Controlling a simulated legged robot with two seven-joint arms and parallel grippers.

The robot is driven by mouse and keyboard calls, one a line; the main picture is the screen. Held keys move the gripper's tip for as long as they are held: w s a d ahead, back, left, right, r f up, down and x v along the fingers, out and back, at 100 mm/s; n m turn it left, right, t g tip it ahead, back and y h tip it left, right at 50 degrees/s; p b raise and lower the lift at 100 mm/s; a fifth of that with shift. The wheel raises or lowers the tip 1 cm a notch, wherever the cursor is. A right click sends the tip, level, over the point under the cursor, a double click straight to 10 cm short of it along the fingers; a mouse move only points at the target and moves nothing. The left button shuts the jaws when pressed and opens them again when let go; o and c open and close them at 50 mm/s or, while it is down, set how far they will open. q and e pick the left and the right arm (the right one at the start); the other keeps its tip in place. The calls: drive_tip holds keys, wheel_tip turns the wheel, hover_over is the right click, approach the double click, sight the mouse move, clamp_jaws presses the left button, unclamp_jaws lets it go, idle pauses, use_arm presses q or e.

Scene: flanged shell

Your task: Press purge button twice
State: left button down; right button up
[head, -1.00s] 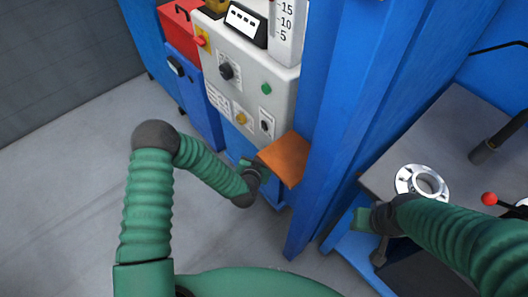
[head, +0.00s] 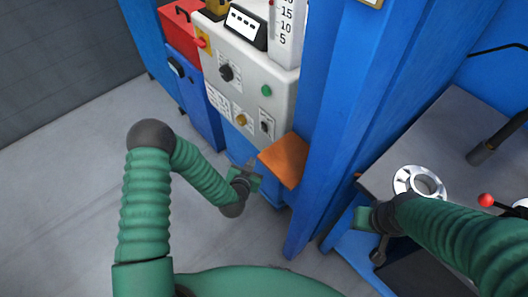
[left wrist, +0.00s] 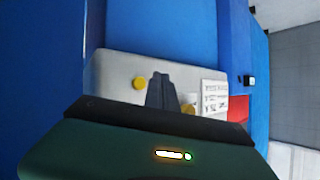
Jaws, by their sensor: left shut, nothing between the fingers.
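The pale grey control panel (head: 247,85) carries a green button (head: 266,90), a yellow button (head: 242,119) and black knobs. Its labels are too small to read, so I cannot tell which button is the purge button. My left gripper (head: 252,165) is shut and empty, below the panel and left of the orange plate, apart from the buttons. In the left wrist view its dark fingers (left wrist: 162,92) stand in front of the panel (left wrist: 110,68), between two yellow round parts (left wrist: 139,83), one partly hidden. My right gripper (head: 364,218) is by the grey table; its jaw state is unclear.
An orange plate (head: 284,160) juts out beside my left gripper. A blue column (head: 340,110) stands right of the panel. A metal flanged ring (head: 420,182) lies on the grey table (head: 440,130). A red box (head: 181,20) sits left of the panel. The floor at left is clear.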

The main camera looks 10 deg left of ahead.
use_arm(q)
drive_tip(key=shift+s+a, duration=0.85)
drive_tip(key=shift+s, duration=0.15)
use_arm(e)
drive_tip(key=shift+r, duration=0.25)
idle(1.5)
